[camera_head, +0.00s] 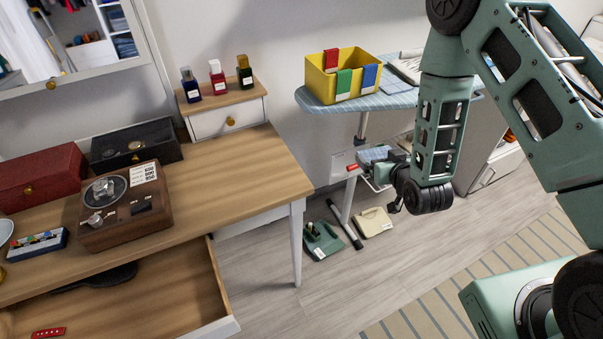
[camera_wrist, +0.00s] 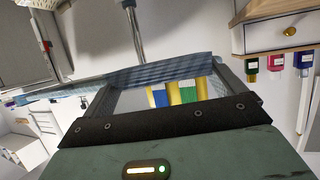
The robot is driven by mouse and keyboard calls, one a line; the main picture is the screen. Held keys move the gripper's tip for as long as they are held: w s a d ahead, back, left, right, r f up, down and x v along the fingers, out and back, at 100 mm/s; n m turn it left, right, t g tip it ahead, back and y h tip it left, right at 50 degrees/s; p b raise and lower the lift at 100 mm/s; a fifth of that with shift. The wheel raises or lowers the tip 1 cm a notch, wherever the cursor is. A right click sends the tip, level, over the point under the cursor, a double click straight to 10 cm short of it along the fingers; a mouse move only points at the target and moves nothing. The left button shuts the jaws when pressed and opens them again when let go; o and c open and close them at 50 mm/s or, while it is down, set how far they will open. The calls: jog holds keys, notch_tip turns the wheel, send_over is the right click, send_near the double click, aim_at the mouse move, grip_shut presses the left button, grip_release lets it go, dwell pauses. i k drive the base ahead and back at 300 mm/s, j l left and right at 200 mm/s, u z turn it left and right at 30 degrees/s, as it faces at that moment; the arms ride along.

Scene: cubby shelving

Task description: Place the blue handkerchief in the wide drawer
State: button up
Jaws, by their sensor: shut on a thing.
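My gripper (camera_head: 388,160) is by the ironing board, pointing left, and a pale blue folded cloth (camera_head: 374,153) shows at its fingertips. In the wrist view, turned upside down, a blue striped strip (camera_wrist: 165,72) spans the fingertips; I cannot clearly part it from the board's edge behind. A darker blue cloth (camera_head: 370,76) hangs over the rim of a yellow bin, and it also shows in the wrist view (camera_wrist: 158,98). The wide drawer (camera_head: 150,290) under the wooden desk is open at the lower left. A dark object and a red item lie in it.
The yellow bin (camera_head: 328,85), also with red and green cloths, stands on the ironing board (camera_head: 312,99).

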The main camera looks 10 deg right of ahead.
aim_at(165, 288)
jog(key=k+j, duration=0.1)
jog(key=j, duration=0.3)
jog(key=k+j, duration=0.15)
jog(key=j, duration=0.2)
jog(key=k+j, duration=0.1)
jog(key=j, duration=0.3)
jog(key=k+j, duration=0.1)
jog(key=j, duration=0.3)
